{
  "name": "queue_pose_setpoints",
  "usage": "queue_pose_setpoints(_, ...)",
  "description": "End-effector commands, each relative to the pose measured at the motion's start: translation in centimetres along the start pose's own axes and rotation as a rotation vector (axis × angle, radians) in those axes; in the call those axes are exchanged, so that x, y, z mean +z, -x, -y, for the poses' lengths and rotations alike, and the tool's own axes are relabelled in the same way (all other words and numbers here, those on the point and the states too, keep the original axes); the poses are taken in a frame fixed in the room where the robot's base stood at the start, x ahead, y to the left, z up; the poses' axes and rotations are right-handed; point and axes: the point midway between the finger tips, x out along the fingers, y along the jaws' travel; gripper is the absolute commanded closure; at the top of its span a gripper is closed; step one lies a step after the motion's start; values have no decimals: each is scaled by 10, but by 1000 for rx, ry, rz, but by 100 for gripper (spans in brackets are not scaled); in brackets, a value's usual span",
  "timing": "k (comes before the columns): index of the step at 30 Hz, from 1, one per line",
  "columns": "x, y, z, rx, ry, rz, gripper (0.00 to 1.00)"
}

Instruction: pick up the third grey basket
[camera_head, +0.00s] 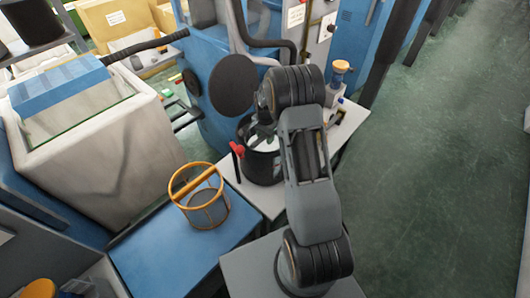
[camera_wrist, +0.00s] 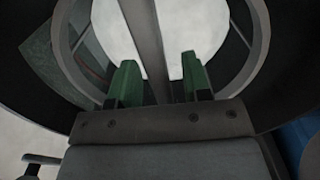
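A dark grey round basket (camera_head: 263,173) with a pale inside stands on the light table just beyond the blue mat. My gripper (camera_head: 263,138) points down into its top in the head view, and my arm partly hides the basket. In the wrist view my gripper (camera_wrist: 160,82) has its two green fingertips apart. A grey bar (camera_wrist: 145,35), seemingly the basket's handle, runs between them, with a gap showing on each side. The basket's round rim (camera_wrist: 258,30) surrounds the fingers. I cannot tell whether this is the third basket.
An orange-rimmed mesh basket (camera_head: 208,211) stands on the blue surface (camera_head: 165,255) at the left front. A small red item (camera_head: 238,150) is at the grey basket's left. A bottle with an orange cap (camera_head: 338,75) stands behind right. Open green floor (camera_head: 440,170) lies right.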

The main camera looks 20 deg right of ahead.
Motion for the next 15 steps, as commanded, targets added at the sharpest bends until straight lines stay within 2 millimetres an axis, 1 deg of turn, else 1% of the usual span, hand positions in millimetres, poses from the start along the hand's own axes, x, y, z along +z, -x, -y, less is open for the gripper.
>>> queue_pose_setpoints(1,0,0,0,0,0,0,61)
queue_pose_setpoints(2,0,0,0,0,0,0,64)
queue_pose_setpoints(13,0,0,0,0,0,0,99)
queue_pose_setpoints(15,0,0,0,0,0,0,100)
